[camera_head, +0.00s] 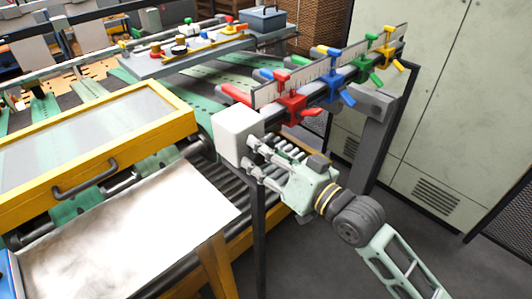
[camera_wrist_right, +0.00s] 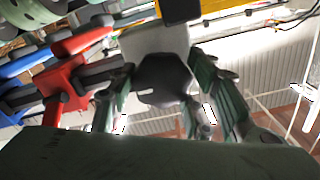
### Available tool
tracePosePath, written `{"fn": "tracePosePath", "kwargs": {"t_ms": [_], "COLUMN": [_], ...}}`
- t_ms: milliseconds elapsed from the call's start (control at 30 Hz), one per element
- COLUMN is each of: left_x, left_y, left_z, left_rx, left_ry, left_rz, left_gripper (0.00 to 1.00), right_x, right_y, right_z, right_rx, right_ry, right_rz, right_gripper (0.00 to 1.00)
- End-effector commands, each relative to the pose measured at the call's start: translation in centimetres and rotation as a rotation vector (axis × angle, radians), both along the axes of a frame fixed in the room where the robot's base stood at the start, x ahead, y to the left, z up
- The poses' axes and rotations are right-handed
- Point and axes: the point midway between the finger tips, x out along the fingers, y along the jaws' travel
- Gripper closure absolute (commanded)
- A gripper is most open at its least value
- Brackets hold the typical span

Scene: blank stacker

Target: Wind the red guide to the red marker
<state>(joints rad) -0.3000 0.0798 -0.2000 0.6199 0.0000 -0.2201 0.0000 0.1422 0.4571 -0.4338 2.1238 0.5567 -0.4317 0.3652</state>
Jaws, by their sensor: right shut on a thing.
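The red guide (camera_head: 291,103) sits on the rail at the near end of a white scale (camera_head: 330,70), with a red rod (camera_head: 236,94) reaching to its left. In the right wrist view the red guide (camera_wrist_right: 66,88) is at the left. I cannot make out a separate red marker. My right gripper (camera_head: 251,152) is at the white housing (camera_head: 238,133) at the rail's near end. In the right wrist view its fingers (camera_wrist_right: 165,88) are on both sides of a dark grey knob (camera_wrist_right: 165,72), shut on it. My left gripper is not in view.
Blue (camera_head: 333,85), green (camera_head: 366,65) and yellow (camera_head: 388,48) guides follow along the rail. A yellow-framed cover (camera_head: 140,150) and a metal sheet (camera_head: 125,235) lie to the left. Rollers (camera_head: 205,180) run below the housing. A grey cabinet (camera_head: 435,90) stands at right.

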Motion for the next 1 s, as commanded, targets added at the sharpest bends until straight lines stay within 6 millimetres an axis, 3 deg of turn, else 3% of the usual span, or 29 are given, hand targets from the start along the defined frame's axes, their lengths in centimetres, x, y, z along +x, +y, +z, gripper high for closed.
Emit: {"fn": "tracePosePath", "kwargs": {"t_ms": [667, 1000], "left_x": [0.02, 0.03], "left_y": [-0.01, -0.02], "left_z": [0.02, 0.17], "left_rx": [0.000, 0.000], "left_ry": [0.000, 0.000], "left_rz": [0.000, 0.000], "left_gripper": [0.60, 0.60], "right_x": [0.07, 0.13], "right_y": [-0.11, -0.12], "right_z": [-0.22, -0.17], "right_rx": [-0.023, -0.114], "right_ry": [-0.010, -0.080], "right_rz": [-0.002, -0.002], "right_gripper": [0.81, 0.81]}}
